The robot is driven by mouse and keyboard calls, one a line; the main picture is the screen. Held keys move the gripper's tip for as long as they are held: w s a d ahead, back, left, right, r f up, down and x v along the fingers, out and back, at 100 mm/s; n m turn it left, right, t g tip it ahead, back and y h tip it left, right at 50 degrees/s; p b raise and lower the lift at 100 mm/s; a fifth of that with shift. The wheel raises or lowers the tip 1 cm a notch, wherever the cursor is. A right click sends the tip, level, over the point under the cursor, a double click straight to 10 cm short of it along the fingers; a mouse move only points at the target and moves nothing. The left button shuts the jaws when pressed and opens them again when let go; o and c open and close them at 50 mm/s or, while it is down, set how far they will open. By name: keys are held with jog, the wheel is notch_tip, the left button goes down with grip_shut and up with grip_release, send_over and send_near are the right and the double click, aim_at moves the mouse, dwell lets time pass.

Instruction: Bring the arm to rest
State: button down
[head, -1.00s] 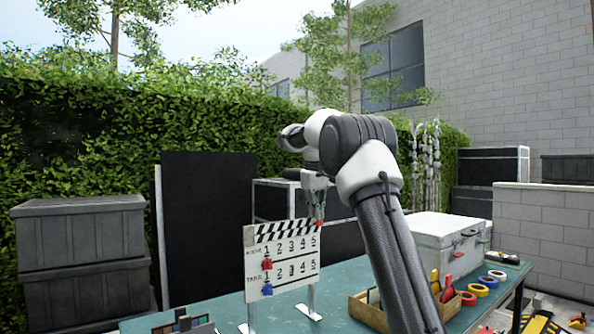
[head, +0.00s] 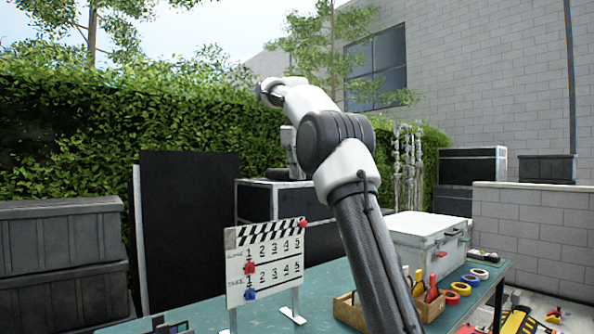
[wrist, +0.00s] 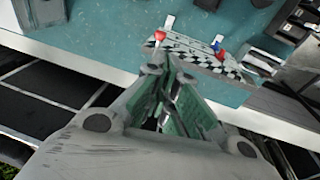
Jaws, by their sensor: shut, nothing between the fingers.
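My gripper (wrist: 165,100) is shut and empty in the wrist view, its greenish finger pads close together. It hangs above and apart from the clapperboard. In the head view my arm bends over at the elbow and its far end is partly hidden behind my own links. The white clapperboard (head: 265,262) stands upright on the table, with numbers 1 to 5 in two rows. A red marker (head: 250,268) and a blue marker (head: 250,293) sit under the 1s. A red piece (head: 303,224) is at its top right corner, also seen in the wrist view (wrist: 160,35).
The teal table (head: 325,284) carries a white case (head: 425,235), a wooden tray (head: 350,312) with bottles, and tape rolls (head: 459,289). Black panels (head: 188,220) and dark cases (head: 60,245) stand behind and left. The air above the clapperboard is open.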

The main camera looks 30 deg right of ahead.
notch_tip(320, 180, down, 7)
jog(key=w+m, duration=0.1)
jog(key=w, duration=0.2)
jog(key=s+a+f, duration=0.2)
jog(key=s+f, duration=0.2)
jog(key=s, duration=0.2)
jog(key=s+a+f+t, duration=0.1)
jog(key=s+f, duration=0.3)
jog(key=s, duration=0.7)
jog(key=s+a+f+t, duration=0.1)
jog(key=s+f, duration=0.3)
jog(key=s, duration=0.8)
jog(key=s+a+f+m+y, duration=0.1)
jog(key=s+a+f, duration=0.2)
jog(key=s, duration=0.8)
jog(key=shift+s+a+f+t, duration=0.15)
jog(key=shift+s+f+t, duration=0.25)
jog(key=shift+f, duration=0.5)
jog(key=shift+s, duration=0.1)
